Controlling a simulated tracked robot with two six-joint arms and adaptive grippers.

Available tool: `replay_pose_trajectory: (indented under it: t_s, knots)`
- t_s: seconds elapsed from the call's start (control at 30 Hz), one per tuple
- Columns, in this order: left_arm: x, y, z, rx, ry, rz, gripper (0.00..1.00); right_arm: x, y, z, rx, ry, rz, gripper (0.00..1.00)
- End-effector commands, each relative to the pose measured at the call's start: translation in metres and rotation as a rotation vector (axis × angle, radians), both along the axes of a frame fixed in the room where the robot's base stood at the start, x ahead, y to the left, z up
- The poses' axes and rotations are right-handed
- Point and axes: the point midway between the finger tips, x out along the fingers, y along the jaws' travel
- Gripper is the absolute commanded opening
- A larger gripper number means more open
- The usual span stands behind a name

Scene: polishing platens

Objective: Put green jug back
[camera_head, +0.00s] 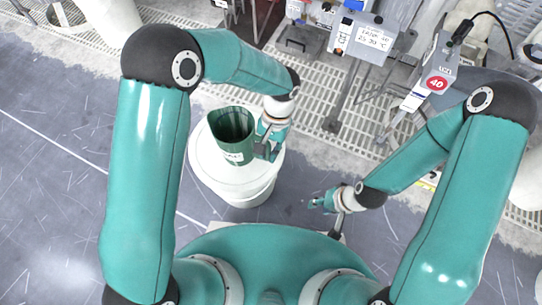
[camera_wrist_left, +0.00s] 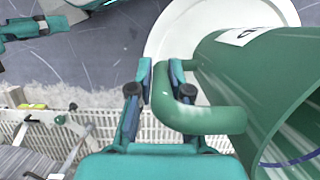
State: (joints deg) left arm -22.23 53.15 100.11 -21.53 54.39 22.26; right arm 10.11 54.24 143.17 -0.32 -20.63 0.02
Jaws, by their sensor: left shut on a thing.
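The green jug (camera_head: 232,139) is upright with its open mouth facing up, over the white lid of a round drum (camera_head: 208,170). I cannot tell whether its base touches the lid. My left gripper (camera_head: 268,150) is at the jug's right side, shut on its handle. In the left wrist view the jug (camera_wrist_left: 255,85) fills the right side, and its handle passes between the fingertips of my left gripper (camera_wrist_left: 160,75). My right gripper (camera_head: 318,202) is low, right of the drum and apart from it; its fingers are too small to read.
Machine equipment with a labelled grey box (camera_head: 370,38) stands behind, above a floor grating (camera_head: 325,85). The grey floor (camera_head: 60,190) at left is clear.

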Motion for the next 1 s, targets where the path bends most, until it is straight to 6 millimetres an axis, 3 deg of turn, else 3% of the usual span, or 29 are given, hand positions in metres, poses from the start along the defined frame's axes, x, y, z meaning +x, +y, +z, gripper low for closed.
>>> replay_pose_trajectory:
  t_s: [0.2, 0.6, 0.63, 0.73, 0.77, 1.0]
  knots:
    - [0.0, 0.0, -0.033, 0.0, 0.002, 0.0, 0.0, 0.0, 0.0, -0.011, 0.0, 0.0, 0.0, 0.39]
    - [0.0, 0.0, -0.039, 0.0, 0.001, -0.001, 0.0, 0.0, 0.0, -0.013, 0.0, 0.0, 0.0, 0.39]
    - [0.0, 0.0, -0.037, 0.0, 0.0, -0.001, 0.22, 0.0, 0.0, -0.012, 0.0, 0.0, 0.0, 0.39]
    - [0.0, -0.001, -0.037, 0.0, 0.001, -0.001, 0.39, 0.0, 0.0, -0.012, 0.0, 0.0, 0.0, 0.39]
    - [0.0, -0.001, -0.037, 0.0, 0.001, -0.001, 0.43, 0.0, 0.0, -0.012, 0.0, 0.0, 0.0, 0.39]
    - [0.0, -0.001, -0.037, 0.0, 0.001, -0.002, 0.43, 0.0, 0.0, -0.012, 0.0, 0.0, 0.0, 0.39]
